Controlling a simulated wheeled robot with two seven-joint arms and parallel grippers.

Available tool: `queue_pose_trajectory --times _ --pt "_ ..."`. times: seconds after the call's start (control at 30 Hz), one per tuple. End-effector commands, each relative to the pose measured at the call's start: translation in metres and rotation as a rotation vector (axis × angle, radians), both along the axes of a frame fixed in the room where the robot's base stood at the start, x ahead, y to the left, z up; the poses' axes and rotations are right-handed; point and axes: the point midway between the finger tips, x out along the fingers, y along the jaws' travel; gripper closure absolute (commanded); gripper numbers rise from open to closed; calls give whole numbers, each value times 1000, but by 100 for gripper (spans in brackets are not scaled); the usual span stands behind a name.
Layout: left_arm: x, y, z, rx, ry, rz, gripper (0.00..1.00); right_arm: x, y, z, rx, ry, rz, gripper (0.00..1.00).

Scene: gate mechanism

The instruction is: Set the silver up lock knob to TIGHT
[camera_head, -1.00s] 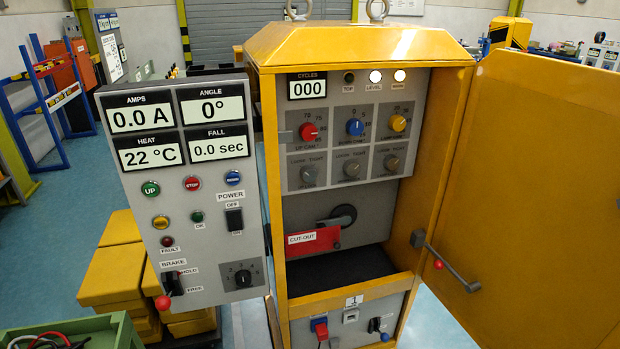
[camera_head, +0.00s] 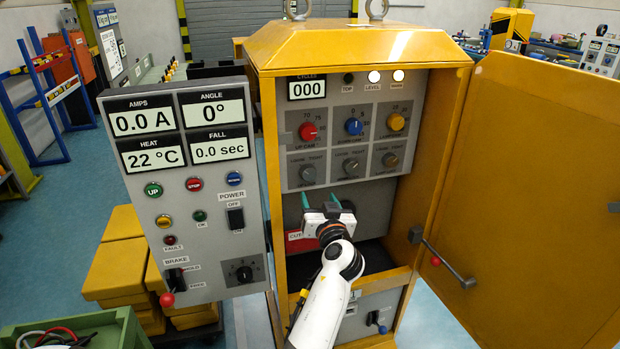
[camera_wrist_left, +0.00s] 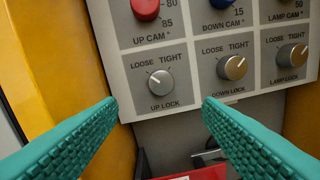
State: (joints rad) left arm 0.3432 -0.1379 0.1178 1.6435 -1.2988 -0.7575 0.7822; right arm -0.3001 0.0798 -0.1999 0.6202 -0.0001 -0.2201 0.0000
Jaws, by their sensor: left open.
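The silver up lock knob (camera_head: 308,174) is the leftmost of the three silver knobs in the cabinet panel's lower row. In the left wrist view the up lock knob (camera_wrist_left: 160,83) sits between LOOSE and TIGHT labels, and its white pointer mark points up and left, toward LOOSE. My left gripper (camera_head: 329,203) is open and empty, below the knob row and in front of the panel. In the left wrist view its teal fingers (camera_wrist_left: 160,108) are spread on either side below the knob, apart from it. My right gripper is not in view.
The down lock knob (camera_wrist_left: 232,67) and lamp lock knob (camera_wrist_left: 291,55) are to the right. The red up cam knob (camera_head: 308,132) is above. The yellow cabinet wall (camera_wrist_left: 60,60) is close at left. The red cut-out plate (camera_head: 295,243) is below, partly hidden by my gripper.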

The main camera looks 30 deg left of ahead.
Motion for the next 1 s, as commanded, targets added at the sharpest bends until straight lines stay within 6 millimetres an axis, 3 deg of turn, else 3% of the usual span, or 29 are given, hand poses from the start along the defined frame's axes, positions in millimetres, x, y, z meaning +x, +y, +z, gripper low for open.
queue_pose_trajectory --times 0.5,0.97,1.0 --pt "66 67 -1 3 2 -2 40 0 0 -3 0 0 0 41" --pt "74 76 -1 0 3 -3 40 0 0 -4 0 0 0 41" --pt "74 76 -1 0 3 -3 47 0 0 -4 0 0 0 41"
